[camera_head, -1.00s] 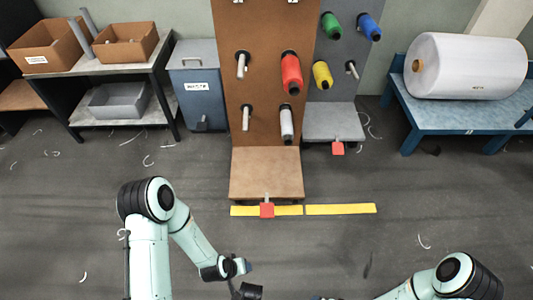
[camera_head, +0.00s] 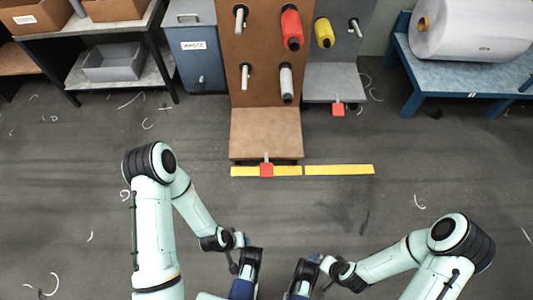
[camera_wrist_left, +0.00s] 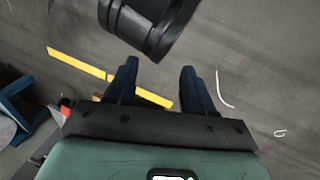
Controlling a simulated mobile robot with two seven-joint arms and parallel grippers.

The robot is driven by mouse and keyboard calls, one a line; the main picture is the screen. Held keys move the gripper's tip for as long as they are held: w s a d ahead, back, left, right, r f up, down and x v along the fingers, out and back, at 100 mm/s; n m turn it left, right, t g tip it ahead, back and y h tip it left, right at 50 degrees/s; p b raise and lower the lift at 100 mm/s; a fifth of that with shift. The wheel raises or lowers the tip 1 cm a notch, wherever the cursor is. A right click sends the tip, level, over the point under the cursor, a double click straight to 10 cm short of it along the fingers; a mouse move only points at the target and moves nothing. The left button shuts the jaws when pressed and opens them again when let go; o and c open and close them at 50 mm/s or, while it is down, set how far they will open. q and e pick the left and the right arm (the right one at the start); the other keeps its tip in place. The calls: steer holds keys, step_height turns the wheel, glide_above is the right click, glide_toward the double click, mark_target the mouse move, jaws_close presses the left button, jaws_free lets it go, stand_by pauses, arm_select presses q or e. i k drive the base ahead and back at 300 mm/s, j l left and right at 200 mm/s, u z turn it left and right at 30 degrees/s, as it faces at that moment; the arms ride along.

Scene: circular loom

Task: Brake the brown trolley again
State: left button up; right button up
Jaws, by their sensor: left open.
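The brown trolley (camera_head: 265,131) stands upright beyond my arms, slightly left of centre in the head view. Its red brake pedal (camera_head: 266,170) is at the front edge of its base, over the yellow floor line (camera_head: 335,169). I cannot tell whether the pedal is up or down. My left gripper (camera_wrist_left: 158,85) is open and empty in the left wrist view; in the head view it is at the bottom edge, well short of the pedal. My right gripper (camera_head: 299,291) is beside it at the bottom edge, its fingertips not clearly shown.
A grey trolley (camera_head: 333,80) with its own red pedal (camera_head: 338,109) stands right of the brown one. A blue table (camera_head: 455,75) with a white roll is at the right. A shelf (camera_head: 108,80) and a grey-blue bin (camera_head: 195,55) are at the left. The floor between is clear apart from thread scraps.

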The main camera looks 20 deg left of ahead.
mark_target(266, 169)
steer(key=i+j+z, duration=0.25)
steer(key=i, duration=0.2)
steer(key=i+j+z, duration=0.25)
steer(key=i+j, duration=0.1)
steer(key=i, duration=0.1)
